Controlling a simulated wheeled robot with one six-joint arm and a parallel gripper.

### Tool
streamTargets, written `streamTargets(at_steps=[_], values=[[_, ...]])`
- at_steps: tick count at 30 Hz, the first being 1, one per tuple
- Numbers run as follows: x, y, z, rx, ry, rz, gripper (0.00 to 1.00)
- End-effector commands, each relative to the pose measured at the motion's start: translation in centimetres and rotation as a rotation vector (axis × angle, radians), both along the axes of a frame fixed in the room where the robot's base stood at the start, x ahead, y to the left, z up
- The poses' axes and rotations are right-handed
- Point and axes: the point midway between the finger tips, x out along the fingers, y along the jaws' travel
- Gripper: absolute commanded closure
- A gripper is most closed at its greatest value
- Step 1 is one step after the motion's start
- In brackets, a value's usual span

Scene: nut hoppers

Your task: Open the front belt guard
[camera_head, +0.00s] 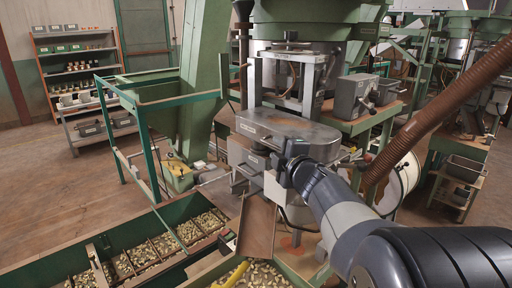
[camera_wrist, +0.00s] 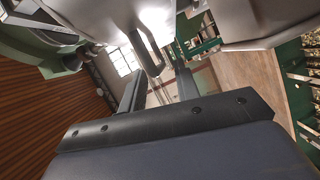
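The front belt guard is most likely the rounded flat grey metal cover (camera_head: 285,133) with a small label on its side, at the middle of the head view; it appears closed over the machine. My gripper (camera_head: 281,168) is at the guard's near right side, with my arm coming in from the lower right. In the wrist view my gripper (camera_wrist: 158,78) shows two dark fingers spread apart. A grey looped metal handle (camera_wrist: 147,52) appears ahead of and between them, below a pale metal surface. I cannot tell whether the fingers touch it.
Green hopper trays (camera_head: 45,265) filled with nuts lie at the lower left. A brown chute (camera_head: 257,226) hangs under the guard. A brown ribbed hose (camera_head: 435,110) runs down at the right. A green frame (camera_head: 180,98) stands left. Open floor (camera_head: 60,195) shows at the left.

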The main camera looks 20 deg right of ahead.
Motion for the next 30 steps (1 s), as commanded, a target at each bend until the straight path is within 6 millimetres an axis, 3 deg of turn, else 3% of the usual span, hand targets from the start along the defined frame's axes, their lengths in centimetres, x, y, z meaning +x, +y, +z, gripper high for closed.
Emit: streamTargets(at_steps=[7, 19, 30], values=[[2.9, 0.0, -0.2, 0.001, 0.0, 0.0, 0.69], [3.5, 0.0, -0.3, 0.0, 0.0, -0.001, 0.69], [3.5, 0.0, -0.3, 0.001, 0.0, 0.0, 0.99]])
